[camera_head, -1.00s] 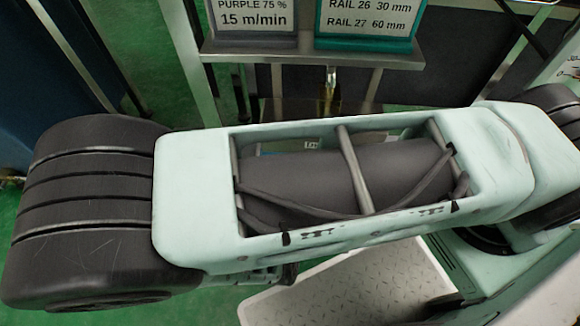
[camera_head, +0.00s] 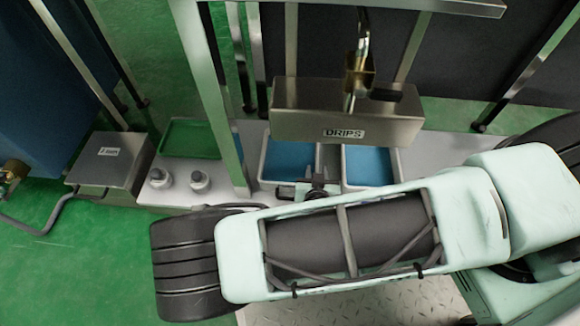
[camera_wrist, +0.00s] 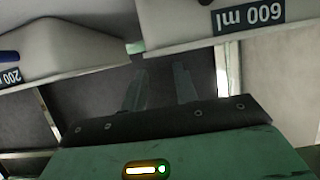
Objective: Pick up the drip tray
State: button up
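A steel box labelled DRIPS (camera_head: 345,128), which I take for the drip tray, is in the upper middle of the head view, below a brass fitting. My gripper shows in the wrist view (camera_wrist: 160,88) with its two fingers apart and nothing between them. In the head view, the end of my arm is mostly hidden behind my forearm, below the DRIPS box in the picture. I cannot make out the DRIPS box in the wrist view.
Two white bins with blue insides (camera_head: 290,160) and a green tray (camera_head: 190,139) sit on the lower shelf. A steel box (camera_head: 110,158) is at left. Steel posts stand around. The wrist view shows white containers labelled 600 ml (camera_wrist: 205,25) and 200 ml (camera_wrist: 60,50).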

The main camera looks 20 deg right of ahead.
jog(key=shift+x, duration=0.8)
jog(key=b+x, duration=0.4)
jog(key=shift+w+d+f, duration=0.1)
jog(key=shift+d+f, duration=0.15)
jog(key=shift+f, duration=0.15)
jog(key=shift+w+d, duration=0.1)
jog(key=shift+w, duration=0.25)
jog(key=shift+r, duration=0.1)
grip_shut()
